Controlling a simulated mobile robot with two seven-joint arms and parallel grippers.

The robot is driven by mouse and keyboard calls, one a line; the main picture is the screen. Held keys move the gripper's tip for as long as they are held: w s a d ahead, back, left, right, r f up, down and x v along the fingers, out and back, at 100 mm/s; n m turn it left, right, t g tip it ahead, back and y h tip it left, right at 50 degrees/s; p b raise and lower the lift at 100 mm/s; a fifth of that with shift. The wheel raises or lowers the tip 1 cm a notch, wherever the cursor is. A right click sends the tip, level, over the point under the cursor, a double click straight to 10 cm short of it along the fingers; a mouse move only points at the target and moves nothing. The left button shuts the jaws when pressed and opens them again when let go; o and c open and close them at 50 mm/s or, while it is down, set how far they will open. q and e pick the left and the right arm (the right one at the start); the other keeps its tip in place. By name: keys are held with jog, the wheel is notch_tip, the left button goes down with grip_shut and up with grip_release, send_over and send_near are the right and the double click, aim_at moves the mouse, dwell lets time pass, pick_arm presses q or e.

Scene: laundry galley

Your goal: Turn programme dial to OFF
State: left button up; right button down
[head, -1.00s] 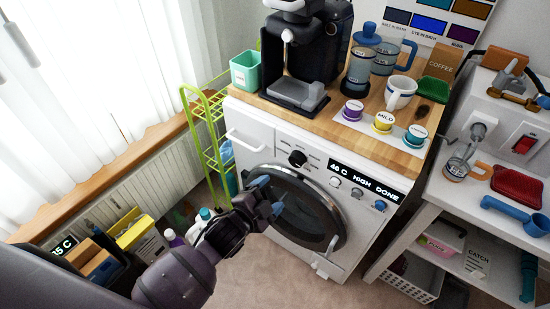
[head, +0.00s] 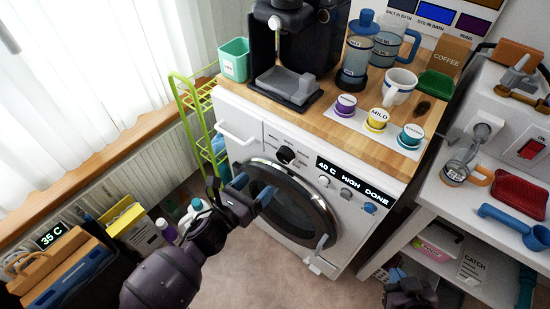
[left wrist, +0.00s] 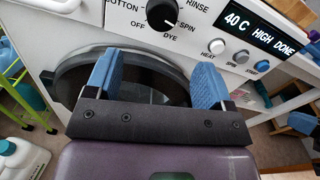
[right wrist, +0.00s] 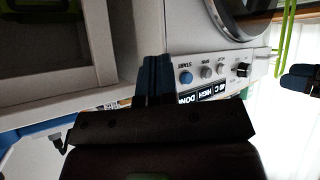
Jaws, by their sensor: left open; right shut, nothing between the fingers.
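The programme dial (head: 285,155) is a round black knob on the white washing machine's front panel. In the left wrist view the dial (left wrist: 162,13) is ringed by COTTON, RINSE, SPIN, DYE and OFF; its white mark points to the lower right, near SPIN. OFF is at its lower left. My left gripper (head: 253,188) is open and empty, in front of the round door, below the dial and apart from it. Its blue fingers (left wrist: 155,78) are spread wide. My right gripper (right wrist: 157,80) is shut and empty, with the dial (right wrist: 243,69) off to its right there.
The display (head: 353,180) reads 40 C HIGH DONE, with HEAT, SPIN and START buttons below it. The door (head: 335,242) is closed. A green rack (head: 190,120) stands left of the machine. A white shelf table (head: 450,210) is at the right.

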aim_at(282, 159)
pick_arm(q)
jog(key=w+d, duration=0.2)
jog(key=w, duration=0.1)
jog(key=w+d+m, duration=0.1)
jog(key=w+d, duration=0.1)
jog(key=w+d+m+b, duration=0.1)
jog(key=w+d, duration=0.1)
jog(key=w, duration=0.1)
jog(key=shift+w+d+r, duration=0.1)
jog(key=shift+w+d, duration=0.15)
jog(key=shift+w, duration=0.05)
dwell(0.3)
jog(key=c, duration=0.9)
